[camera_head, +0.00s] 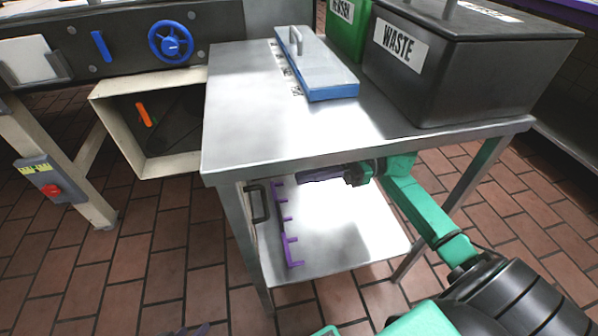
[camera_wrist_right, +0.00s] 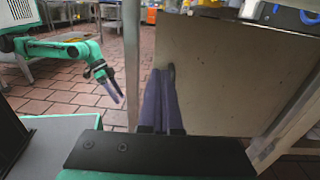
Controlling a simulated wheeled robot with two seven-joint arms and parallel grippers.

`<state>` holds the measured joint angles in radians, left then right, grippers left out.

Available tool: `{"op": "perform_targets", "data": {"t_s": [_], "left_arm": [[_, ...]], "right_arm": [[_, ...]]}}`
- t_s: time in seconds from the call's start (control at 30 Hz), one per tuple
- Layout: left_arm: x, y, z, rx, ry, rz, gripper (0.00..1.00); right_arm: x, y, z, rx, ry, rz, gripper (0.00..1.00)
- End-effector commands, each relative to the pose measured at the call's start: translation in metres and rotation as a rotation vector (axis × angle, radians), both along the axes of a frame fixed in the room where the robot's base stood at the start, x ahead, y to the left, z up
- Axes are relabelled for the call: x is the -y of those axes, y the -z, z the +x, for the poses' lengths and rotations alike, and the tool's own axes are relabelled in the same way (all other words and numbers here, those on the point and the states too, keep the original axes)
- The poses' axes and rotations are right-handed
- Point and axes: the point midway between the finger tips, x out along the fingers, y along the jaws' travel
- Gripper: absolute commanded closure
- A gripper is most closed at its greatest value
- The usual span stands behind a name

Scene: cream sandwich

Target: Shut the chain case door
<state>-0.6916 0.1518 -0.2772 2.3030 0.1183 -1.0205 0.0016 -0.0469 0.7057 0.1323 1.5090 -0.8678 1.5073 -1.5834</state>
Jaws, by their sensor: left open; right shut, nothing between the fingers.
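The chain case (camera_head: 145,172) is a cream box under the machine at left in the head view. Its front is open, showing a dark inside with an orange lever (camera_head: 146,115). A flat beige panel, which looks like the case door (camera_wrist_right: 225,75), fills the middle right of the right wrist view. My right gripper (camera_wrist_right: 168,72) is shut and empty, its fingertips at the panel's left part; contact is unclear. In the head view my right gripper (camera_head: 320,173) reaches under the steel table, partly hidden. My left gripper (camera_head: 190,330) is open at the bottom edge, mostly out of frame.
The steel table (camera_head: 235,105) carries a blue-edged tray with a handle (camera_head: 320,70) and a black waste bin (camera_head: 450,75). Its legs and lower shelf (camera_head: 340,245) surround my right arm. A black handle (camera_head: 258,203) shows beside the front-left leg.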

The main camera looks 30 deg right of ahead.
Motion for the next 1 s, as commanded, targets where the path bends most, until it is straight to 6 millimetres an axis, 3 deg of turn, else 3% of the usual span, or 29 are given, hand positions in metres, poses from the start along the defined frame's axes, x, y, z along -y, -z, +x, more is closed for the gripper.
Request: {"op": "perform_targets", "data": {"t_s": [0.3,0.43,0.6,1.0], "left_arm": [[-0.006,-0.004,-0.002,-0.028,-0.002,0.02,0.45],[-0.007,-0.005,-0.002,-0.032,-0.003,0.024,0.45],[-0.008,-0.006,-0.003,-0.036,-0.003,0.026,0.45],[-0.008,-0.005,-0.002,-0.033,-0.005,0.026,0.45]], "right_arm": [[-0.069,-0.001,0.015,0.0,0.0,0.006,1.0],[-0.09,-0.001,0.019,-0.001,0.002,0.005,1.0],[-0.102,0.0,0.022,-0.003,0.003,0.004,1.0],[-0.106,0.001,0.023,-0.005,0.003,0.004,1.0]]}}
